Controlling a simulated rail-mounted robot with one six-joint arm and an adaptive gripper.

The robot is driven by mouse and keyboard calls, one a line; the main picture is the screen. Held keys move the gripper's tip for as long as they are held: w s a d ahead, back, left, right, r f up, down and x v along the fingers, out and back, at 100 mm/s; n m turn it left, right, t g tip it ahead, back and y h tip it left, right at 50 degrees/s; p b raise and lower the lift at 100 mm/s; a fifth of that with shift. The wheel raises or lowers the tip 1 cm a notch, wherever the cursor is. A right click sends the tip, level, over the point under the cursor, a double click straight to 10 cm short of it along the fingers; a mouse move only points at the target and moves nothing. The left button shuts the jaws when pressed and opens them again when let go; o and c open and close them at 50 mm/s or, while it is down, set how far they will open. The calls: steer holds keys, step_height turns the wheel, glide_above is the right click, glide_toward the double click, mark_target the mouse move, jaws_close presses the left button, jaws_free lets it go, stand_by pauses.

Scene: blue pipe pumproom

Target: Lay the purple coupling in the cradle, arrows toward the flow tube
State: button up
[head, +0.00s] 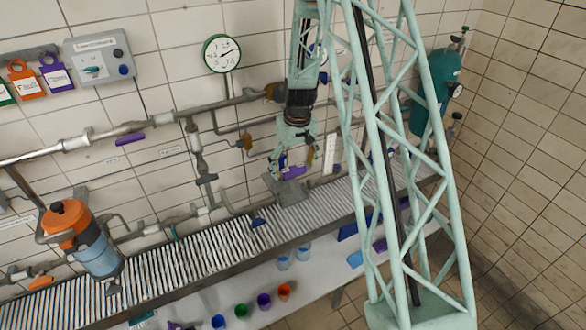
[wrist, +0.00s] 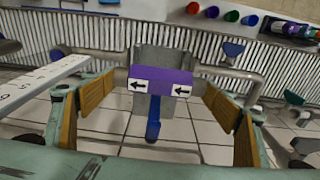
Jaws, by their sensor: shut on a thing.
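In the head view the coupling (head: 293,172) is under my gripper (head: 294,160), just above the grey cradle (head: 290,191). A white strip with numerals (wrist: 45,80), perhaps the flow tube's scale, lies left in the wrist view, on the arrows' side.
The slatted conveyor (head: 200,257) runs below the cradle. Wall pipes (head: 230,104) pass close behind my gripper. An orange and blue canister (head: 92,245) stands at left. Several coloured cups (head: 264,300) stand on a lower shelf. A green cylinder (head: 437,80) is at right.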

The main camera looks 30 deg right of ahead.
steer(key=shift+f, duration=0.25)
step_height(320, 180, down, 8)
steer(key=b, duration=0.3)
steer(key=shift+f, duration=0.15)
steer(key=shift+s+a+f+b, duration=0.1)
steer(key=shift+s+f+b, duration=0.05)
steer(key=shift+f+b, duration=0.4)
steer(key=shift+s+f+b, duration=0.15)
steer(key=shift+f+b, duration=0.3)
steer(key=shift+b, duration=0.1)
steer(key=shift+c, duration=1.3)
steer(key=shift+o, duration=0.6)
steer(key=shift+f, duration=0.1)
steer(key=shift+s, duration=0.1)
steer(key=o, duration=1.2)
steer(key=shift+o, duration=1)
steer(key=shift+f, duration=0.1)
steer(key=shift+w+r, duration=0.2)
